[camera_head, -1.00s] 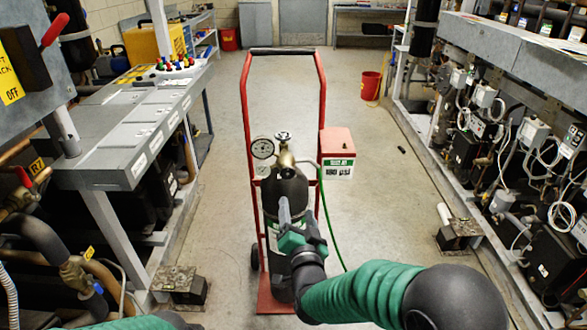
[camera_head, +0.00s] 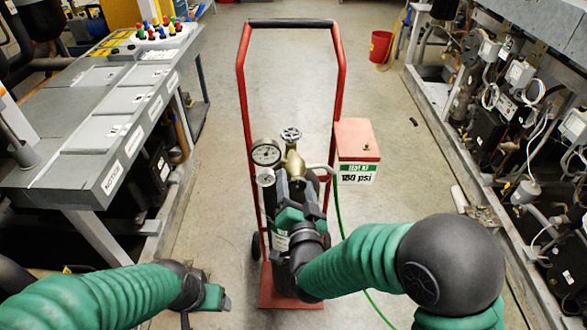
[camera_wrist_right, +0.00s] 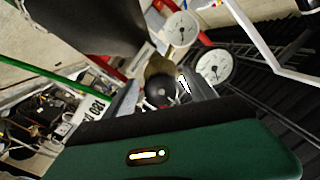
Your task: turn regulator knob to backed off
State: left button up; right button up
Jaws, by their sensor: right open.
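A brass regulator with a large white gauge (camera_head: 266,153) and a smaller gauge (camera_head: 265,177) sits on top of the dark cylinder on the red hand truck (camera_head: 338,95). The right wrist view shows a dark round knob (camera_wrist_right: 159,92) on a brass body, with the two gauges beyond it. My right gripper (camera_head: 297,192) is open at the regulator's front and hides the knob in the head view. I cannot tell whether its fingers touch the knob. My left gripper (camera_head: 206,294) is low at the left, away from the cart; its jaws are unclear.
A valve handwheel (camera_head: 291,134) stands above the regulator. A grey bench (camera_head: 110,100) lines the left and a machine rack (camera_head: 500,120) the right.

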jog(key=shift+a, duration=0.15)
jog(key=shift+s+d+r, duration=0.15)
jog(key=shift+d, duration=0.2)
jog(key=c, duration=1.4)
jog(key=shift+n, duration=0.5)
jog(key=o, duration=1.4)
